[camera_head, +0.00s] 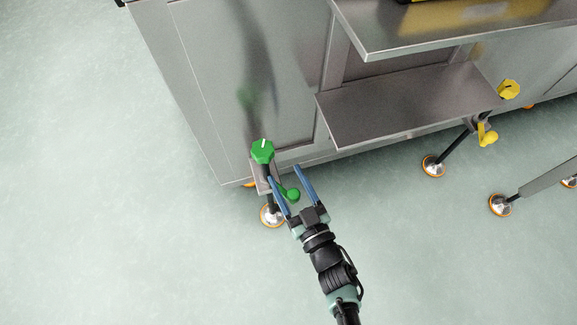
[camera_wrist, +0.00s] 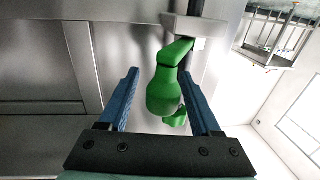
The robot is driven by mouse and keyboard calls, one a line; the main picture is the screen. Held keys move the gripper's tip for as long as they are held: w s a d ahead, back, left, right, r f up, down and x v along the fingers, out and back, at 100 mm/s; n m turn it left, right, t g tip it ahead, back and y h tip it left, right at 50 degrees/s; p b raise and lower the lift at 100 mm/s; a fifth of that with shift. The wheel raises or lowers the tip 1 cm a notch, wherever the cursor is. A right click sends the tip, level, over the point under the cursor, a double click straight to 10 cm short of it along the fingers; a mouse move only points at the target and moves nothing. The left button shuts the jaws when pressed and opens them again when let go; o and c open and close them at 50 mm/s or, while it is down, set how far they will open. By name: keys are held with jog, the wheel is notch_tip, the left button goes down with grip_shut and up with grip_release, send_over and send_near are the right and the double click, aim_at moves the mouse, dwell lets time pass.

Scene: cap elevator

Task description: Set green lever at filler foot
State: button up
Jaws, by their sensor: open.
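The green lever (camera_head: 291,193) sits low on the machine's foot at the cabinet corner, with its rounded end between my gripper's fingers in the head view. It also shows in the wrist view (camera_wrist: 165,92), its knob between the two blue fingers and nearer the right one. My gripper (camera_head: 288,173) is open, with the fingers on either side of the lever; I cannot tell whether either finger touches it. A green knob (camera_head: 262,151) stands above the lever on the same foot. The foot (camera_head: 271,215) has a metal pad with an orange ring on the floor.
The steel cabinet (camera_head: 200,80) rises behind the foot. A lower shelf (camera_head: 400,105) and an upper shelf (camera_head: 460,28) jut out to the right. A yellow knob (camera_head: 509,89) and yellow lever (camera_head: 488,136) are on another foot. The floor at left is clear.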

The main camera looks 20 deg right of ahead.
jog(key=s+p, duration=0.4)
jog(key=s, duration=0.9)
